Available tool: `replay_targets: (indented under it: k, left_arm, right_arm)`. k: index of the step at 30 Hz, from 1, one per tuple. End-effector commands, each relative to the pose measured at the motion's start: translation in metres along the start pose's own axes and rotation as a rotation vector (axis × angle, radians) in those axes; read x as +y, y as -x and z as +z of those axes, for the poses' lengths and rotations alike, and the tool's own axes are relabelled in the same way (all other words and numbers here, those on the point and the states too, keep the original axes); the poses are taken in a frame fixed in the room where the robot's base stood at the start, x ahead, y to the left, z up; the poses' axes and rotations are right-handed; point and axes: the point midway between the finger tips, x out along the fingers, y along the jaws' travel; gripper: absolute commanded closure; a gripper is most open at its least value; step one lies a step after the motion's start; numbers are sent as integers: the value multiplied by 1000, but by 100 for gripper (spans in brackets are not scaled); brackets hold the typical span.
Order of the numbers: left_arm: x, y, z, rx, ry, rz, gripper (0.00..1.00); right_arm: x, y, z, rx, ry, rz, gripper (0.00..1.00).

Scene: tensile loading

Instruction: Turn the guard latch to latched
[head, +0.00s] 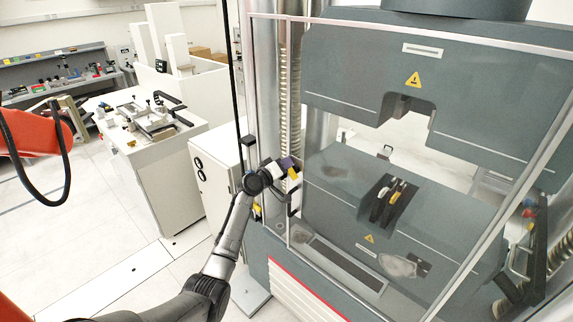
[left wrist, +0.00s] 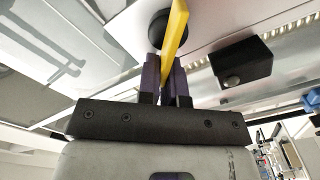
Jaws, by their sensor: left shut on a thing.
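The guard latch has a yellow lever (left wrist: 177,28) on a round black hub (left wrist: 158,30), both seen close up in the left wrist view. My left gripper (left wrist: 167,82) has its purple fingers closed around the lower part of the lever. In the head view my left gripper (head: 289,165) is at the left post of the guard frame, with a small bit of yellow (head: 293,173) showing at its fingertips. The hub is hidden there, and I cannot tell the latch's exact angle. My right gripper is in neither view.
A black block (left wrist: 240,62) sits beside the latch. The clear guard, with a metal frame (head: 480,192), stands before the grey testing machine (head: 450,80). A white cabinet (head: 215,185) and a fixture bench (head: 165,150) stand left. The floor (head: 60,225) is open.

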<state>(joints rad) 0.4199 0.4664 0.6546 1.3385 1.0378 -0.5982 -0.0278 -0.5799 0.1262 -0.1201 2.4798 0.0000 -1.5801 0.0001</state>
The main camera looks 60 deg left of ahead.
Motion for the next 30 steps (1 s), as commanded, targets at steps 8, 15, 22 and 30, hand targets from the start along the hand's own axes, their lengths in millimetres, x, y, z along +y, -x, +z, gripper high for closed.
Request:
replay_targets:
  k: [8, 15, 22, 30]
  left_arm:
    - [-12, 0, 11, -20, 263, -11, 100]
    - [-17, -1, 13, -20, 470, -12, 100]
    - [-19, -1, 15, -18, 620, -11, 100]
    - [-20, -1, 16, -18, 722, -8, 100]
  right_arm:
    - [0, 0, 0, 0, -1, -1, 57]
    - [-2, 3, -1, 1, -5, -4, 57]
    - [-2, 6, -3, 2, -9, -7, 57]
    - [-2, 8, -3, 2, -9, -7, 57]
